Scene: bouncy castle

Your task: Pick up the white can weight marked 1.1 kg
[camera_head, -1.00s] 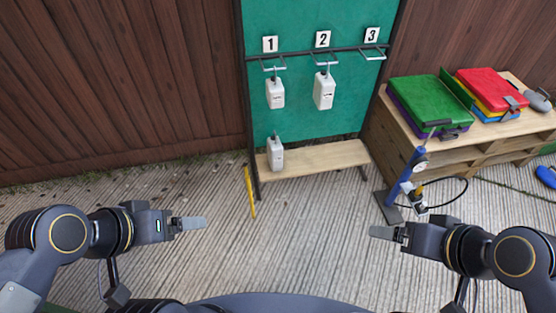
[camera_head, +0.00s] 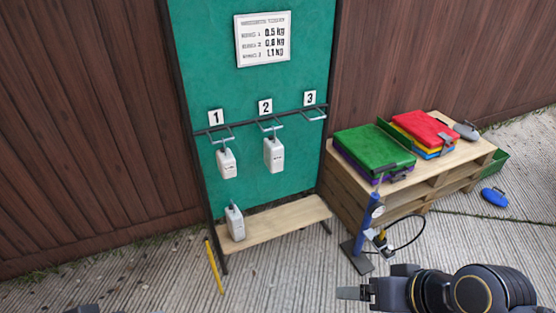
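A white can weight (camera_head: 235,223) stands upright on the left part of the low wooden shelf (camera_head: 285,223). Two more white can weights hang above it, one (camera_head: 227,163) under hook 1 and a larger one (camera_head: 274,154) under hook 2. Hook 3 (camera_head: 314,115) is empty. The markings on the cans are too small to read. A sign (camera_head: 263,39) on the green board lists 0.5 kg, a blurred middle weight and 1.1 kg. My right gripper (camera_head: 350,293) is low in the picture, well apart from the cans. My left gripper is barely in view at the bottom edge.
A pallet table (camera_head: 455,153) at the right carries a green case (camera_head: 372,150) and a red case (camera_head: 425,129). A blue pump (camera_head: 368,222) with a hose stands before it. A yellow bar (camera_head: 214,267) leans left of the shelf. Open decking lies in front.

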